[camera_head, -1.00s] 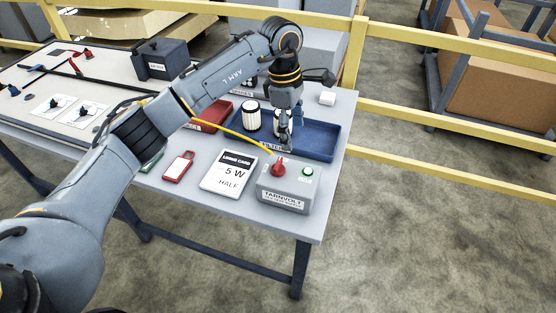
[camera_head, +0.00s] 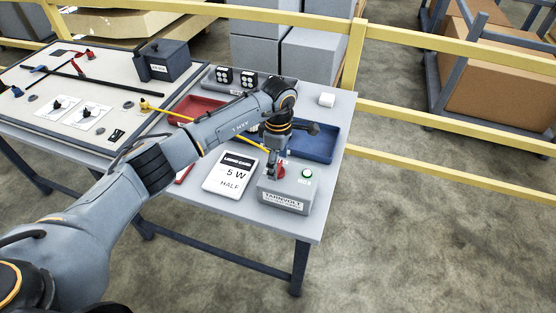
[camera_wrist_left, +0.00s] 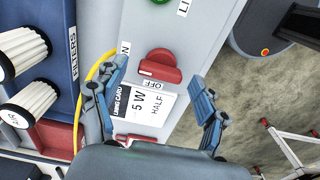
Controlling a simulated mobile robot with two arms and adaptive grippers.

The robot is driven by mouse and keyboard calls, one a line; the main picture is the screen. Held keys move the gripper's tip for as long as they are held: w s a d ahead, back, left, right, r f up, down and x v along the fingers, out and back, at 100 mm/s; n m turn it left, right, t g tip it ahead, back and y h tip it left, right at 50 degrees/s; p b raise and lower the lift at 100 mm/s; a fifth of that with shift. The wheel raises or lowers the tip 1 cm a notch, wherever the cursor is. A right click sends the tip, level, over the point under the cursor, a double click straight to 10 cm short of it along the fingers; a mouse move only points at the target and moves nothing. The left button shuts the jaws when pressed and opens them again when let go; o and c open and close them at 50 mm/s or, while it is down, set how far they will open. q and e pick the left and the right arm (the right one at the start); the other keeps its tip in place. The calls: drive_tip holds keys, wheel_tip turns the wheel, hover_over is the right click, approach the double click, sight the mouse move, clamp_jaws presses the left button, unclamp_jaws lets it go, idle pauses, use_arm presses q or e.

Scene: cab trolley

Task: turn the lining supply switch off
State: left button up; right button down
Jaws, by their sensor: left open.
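The grey supply box (camera_head: 285,190), labelled TARNVOLT, stands at the table's front right corner. Its red switch knob (camera_head: 282,170) is partly hidden by my left gripper (camera_head: 276,166), which points down over it; a green lamp (camera_head: 307,173) shows beside it. In the left wrist view, the red knob (camera_wrist_left: 160,67) lies between the spread fingers of my left gripper (camera_wrist_left: 158,76), with gaps on both sides. Part of an ON mark shows near the left finger, and an OFF mark (camera_wrist_left: 153,86) below the knob. My right gripper is out of view.
A lining card (camera_head: 231,172) lies left of the box. A blue tray (camera_head: 320,142) is behind it, with white filters (camera_wrist_left: 22,52) in the wrist view. A yellow cable (camera_wrist_left: 88,88) runs beside the box. A yellow rail (camera_head: 440,137) stands behind the table.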

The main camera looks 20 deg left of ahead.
use_arm(q)
drive_tip(key=shift+f, duration=0.3)
drive_tip(key=c, duration=1.1)
drive_tip(key=shift+c, duration=0.2)
